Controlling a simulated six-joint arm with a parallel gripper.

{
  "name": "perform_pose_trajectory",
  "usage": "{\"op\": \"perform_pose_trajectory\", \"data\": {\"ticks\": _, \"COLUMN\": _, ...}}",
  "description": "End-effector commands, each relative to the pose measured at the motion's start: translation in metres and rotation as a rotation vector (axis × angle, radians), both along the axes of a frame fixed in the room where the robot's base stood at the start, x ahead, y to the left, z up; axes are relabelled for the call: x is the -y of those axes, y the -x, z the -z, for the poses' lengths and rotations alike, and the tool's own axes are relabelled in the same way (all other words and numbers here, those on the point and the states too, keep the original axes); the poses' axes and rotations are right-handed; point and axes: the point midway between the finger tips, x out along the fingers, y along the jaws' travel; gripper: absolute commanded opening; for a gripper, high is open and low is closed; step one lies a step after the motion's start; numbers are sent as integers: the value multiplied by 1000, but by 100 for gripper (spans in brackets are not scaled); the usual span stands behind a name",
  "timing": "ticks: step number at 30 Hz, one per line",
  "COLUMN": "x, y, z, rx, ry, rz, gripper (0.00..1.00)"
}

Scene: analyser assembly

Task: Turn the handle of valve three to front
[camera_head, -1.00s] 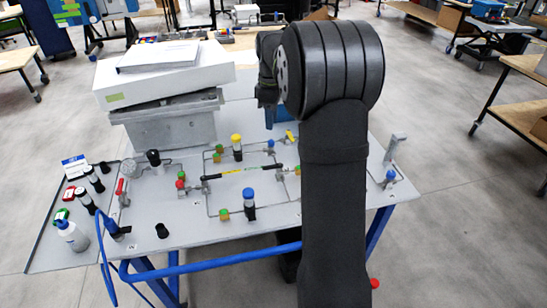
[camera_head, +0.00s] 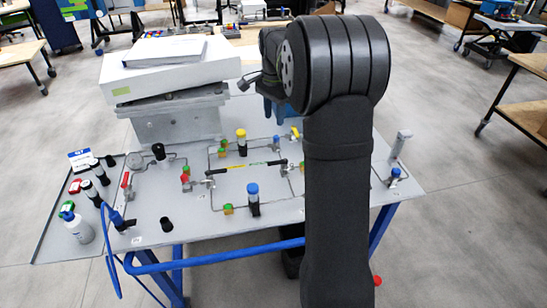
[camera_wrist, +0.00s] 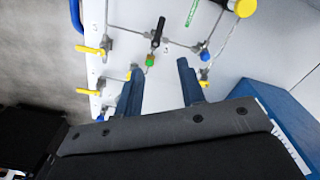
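A light panel (camera_head: 150,225) carries several small valves joined by thin metal pipes. In the wrist view, a valve with a black handle (camera_wrist: 158,32) stands on the panel just beyond my gripper (camera_wrist: 158,82), with a green-and-orange fitting (camera_wrist: 149,60) below it. My gripper is open, its two dark blue fingers apart with nothing between them, and it does not touch the valve. Valves with yellow handles (camera_wrist: 90,49) sit at the left of the wrist view. I cannot read which valve is number three. In the head view my arm hides part of the panel's right side.
A white box (camera_head: 165,70) rests on a grey block (camera_head: 175,122) at the back left. A tall blue-capped post (camera_head: 253,200) and a yellow-capped post (camera_head: 241,145) rise from the panel. A blue box (camera_wrist: 285,125) fills the wrist view's lower right.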

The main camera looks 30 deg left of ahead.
Motion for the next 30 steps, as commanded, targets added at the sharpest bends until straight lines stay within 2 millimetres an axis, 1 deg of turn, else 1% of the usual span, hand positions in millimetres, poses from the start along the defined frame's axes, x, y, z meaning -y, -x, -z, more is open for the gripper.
{"op": "perform_pose_trajectory", "data": {"ticks": 3, "x": -1, "y": 1, "z": 0, "rx": 0, "ry": 0, "rz": 220, "gripper": 36}}
{"op": "perform_pose_trajectory", "data": {"ticks": 6, "x": -1, "y": 1, "z": 1, "rx": 0, "ry": 0, "rz": 371, "gripper": 36}}
{"op": "perform_pose_trajectory", "data": {"ticks": 9, "x": -1, "y": 2, "z": 1, "rx": 0, "ry": 0, "rz": 473, "gripper": 36}}
{"op": "perform_pose_trajectory", "data": {"ticks": 14, "x": -1, "y": 2, "z": 4, "rx": 0, "ry": 1, "rz": 540, "gripper": 36}}
{"op": "perform_pose_trajectory", "data": {"ticks": 17, "x": -2, "y": 1, "z": 13, "rx": 0, "ry": 1, "rz": 544, "gripper": 36}}
{"op": "perform_pose_trajectory", "data": {"ticks": 20, "x": -1, "y": 2, "z": 29, "rx": -2, "ry": 3, "rz": 543, "gripper": 36}}
{"op": "perform_pose_trajectory", "data": {"ticks": 30, "x": -1, "y": 2, "z": 104, "rx": -2, "ry": 3, "rz": 541, "gripper": 36}}
